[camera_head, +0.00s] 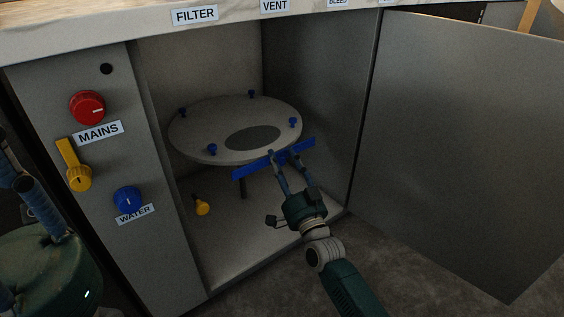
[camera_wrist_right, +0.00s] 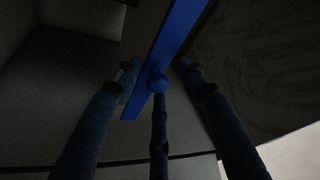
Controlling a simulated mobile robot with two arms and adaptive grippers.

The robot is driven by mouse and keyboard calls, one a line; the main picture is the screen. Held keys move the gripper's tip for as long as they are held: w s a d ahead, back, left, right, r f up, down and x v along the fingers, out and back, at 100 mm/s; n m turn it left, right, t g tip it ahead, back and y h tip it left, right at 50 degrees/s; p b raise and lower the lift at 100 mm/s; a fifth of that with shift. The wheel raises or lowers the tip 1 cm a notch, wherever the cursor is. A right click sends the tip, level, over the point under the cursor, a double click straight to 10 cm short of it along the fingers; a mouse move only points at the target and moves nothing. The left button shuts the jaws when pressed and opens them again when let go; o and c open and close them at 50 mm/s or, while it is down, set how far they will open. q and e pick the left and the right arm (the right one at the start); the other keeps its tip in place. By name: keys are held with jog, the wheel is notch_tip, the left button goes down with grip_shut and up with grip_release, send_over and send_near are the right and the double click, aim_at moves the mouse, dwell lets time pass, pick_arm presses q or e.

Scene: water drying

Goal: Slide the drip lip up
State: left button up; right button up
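The drip lip appears to be the blue bar (camera_head: 246,172) along the front edge of the round grey plate (camera_head: 196,147) inside the open cabinet. In the right wrist view the bar (camera_wrist_right: 178,28) runs diagonally, with a round blue knob (camera_wrist_right: 157,80) on it. My right gripper (camera_head: 284,156) is at the bar. Its fingers (camera_wrist_right: 157,68) are spread, with the knob between them and gaps showing on both sides; contact cannot be told. My left gripper (camera_head: 28,190) is partly in view at the left edge, away from the cabinet opening; its fingertips are cut off or unclear.
Several blue pegs (camera_head: 251,94) stand around the plate. A yellow knob (camera_head: 202,207) is on the cabinet floor. The left panel carries a red mains knob (camera_head: 87,107), a yellow handle (camera_head: 78,178) and a blue water knob (camera_head: 127,199). The open door (camera_head: 465,150) stands at right.

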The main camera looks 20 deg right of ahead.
jog(key=v, duration=1.2)
